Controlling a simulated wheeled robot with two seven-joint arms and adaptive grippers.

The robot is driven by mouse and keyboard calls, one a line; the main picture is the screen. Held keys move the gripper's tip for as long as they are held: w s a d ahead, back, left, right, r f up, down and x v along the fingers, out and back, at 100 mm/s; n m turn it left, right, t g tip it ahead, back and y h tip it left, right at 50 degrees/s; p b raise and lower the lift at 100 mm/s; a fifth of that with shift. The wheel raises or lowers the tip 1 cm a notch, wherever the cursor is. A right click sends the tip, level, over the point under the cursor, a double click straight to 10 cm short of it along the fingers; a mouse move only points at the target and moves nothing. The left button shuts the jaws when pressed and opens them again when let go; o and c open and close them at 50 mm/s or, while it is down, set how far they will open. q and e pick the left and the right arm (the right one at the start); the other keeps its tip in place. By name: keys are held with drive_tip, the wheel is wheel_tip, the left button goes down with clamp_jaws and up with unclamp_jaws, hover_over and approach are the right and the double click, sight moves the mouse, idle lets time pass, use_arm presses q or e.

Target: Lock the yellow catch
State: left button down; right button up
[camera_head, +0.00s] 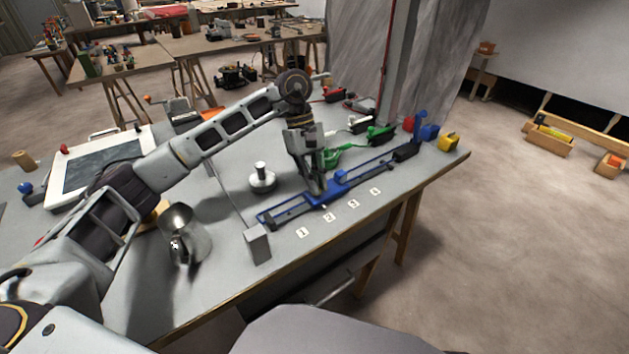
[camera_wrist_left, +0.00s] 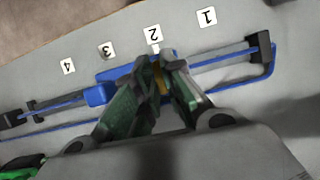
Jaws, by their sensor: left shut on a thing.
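In the left wrist view my fingers (camera_wrist_left: 160,77) close around a narrow yellowish-brown piece beside the blue slider body (camera_wrist_left: 102,94), near label 2. The fingers hide most of that piece. My right gripper is not in view.
Blue (camera_head: 430,131) and red (camera_head: 409,123) pieces stand beside the yellow block. Green (camera_head: 380,133) and white (camera_head: 359,124) pieces lie behind the rail. A metal jug (camera_head: 186,240), a knobbed weight (camera_head: 262,180) and a grey block (camera_head: 257,244) stand left. Numbered tags line the front.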

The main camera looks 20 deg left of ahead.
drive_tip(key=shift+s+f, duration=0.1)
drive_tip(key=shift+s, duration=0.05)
use_arm(q)
drive_tip(key=c, duration=1.9)
unclamp_jaws()
drive_tip(key=shift+c, duration=0.2)
drive_tip(key=o, duration=0.4)
drive_tip(key=shift+w+a+r, duration=0.1)
drive_tip(key=shift+a+r, duration=0.05)
drive_tip(key=shift+r, duration=0.15)
drive_tip(key=v, duration=1.1)
drive_tip(key=shift+r, duration=0.2)
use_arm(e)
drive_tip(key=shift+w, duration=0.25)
